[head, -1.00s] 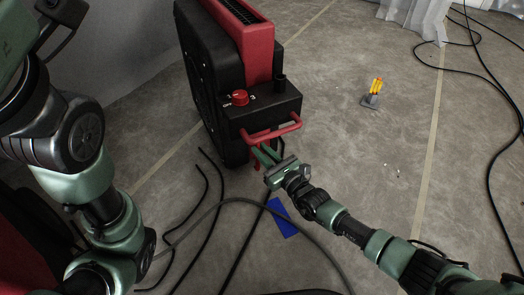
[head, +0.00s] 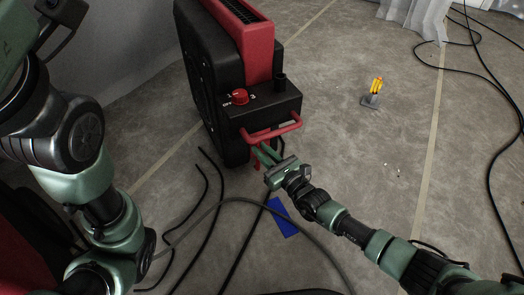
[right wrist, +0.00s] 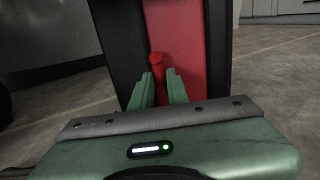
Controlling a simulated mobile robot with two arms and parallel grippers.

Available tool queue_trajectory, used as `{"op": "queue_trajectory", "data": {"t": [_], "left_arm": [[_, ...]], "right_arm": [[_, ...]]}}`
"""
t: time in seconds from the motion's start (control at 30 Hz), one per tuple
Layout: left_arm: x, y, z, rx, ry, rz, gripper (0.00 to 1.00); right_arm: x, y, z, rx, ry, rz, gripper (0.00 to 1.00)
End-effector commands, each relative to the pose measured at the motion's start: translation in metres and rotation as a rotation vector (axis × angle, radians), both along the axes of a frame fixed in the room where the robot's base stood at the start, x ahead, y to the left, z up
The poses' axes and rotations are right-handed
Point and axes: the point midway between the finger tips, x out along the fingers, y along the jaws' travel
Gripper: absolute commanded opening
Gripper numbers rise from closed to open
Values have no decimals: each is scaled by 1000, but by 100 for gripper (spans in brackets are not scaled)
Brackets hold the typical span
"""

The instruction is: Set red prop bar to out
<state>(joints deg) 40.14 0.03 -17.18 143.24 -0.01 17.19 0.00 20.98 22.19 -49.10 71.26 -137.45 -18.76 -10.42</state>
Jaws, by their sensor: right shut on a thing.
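A black and red drying machine (head: 262,50) stands on the floor at the upper middle of the head view. A U-shaped red handle (head: 272,132) sticks out from its front box. My right gripper (head: 263,155) is below that handle, close to the machine. In the right wrist view its green fingers (right wrist: 159,86) are shut on a red bar with a rounded end, the red prop bar (right wrist: 158,64). A bit of red bar (head: 256,163) shows beside the fingers in the head view; most of it is hidden. My left gripper is out of view.
A red knob (head: 239,97) sits on the machine's control box. Black cables (head: 215,190) lie on the floor, and a blue flat piece (head: 283,217) lies by my right wrist. A small yellow-and-grey object (head: 374,92) stands on open floor to the right.

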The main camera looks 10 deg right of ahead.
Motion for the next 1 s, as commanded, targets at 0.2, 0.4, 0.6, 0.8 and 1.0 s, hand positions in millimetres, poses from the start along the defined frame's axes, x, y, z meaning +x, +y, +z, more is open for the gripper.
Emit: {"op": "queue_trajectory", "data": {"t": [0.2,0.4,0.6,0.8,1.0], "left_arm": [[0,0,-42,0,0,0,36],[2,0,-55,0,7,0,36],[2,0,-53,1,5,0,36],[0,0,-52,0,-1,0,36],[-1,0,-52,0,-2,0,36]], "right_arm": [[-11,-4,-17,31,-93,2,0],[-25,-10,-20,79,-226,-3,0],[-34,-13,-25,112,-311,-3,0],[-38,-14,-26,121,-340,0,0],[-39,-14,-26,122,-340,1,0]]}}
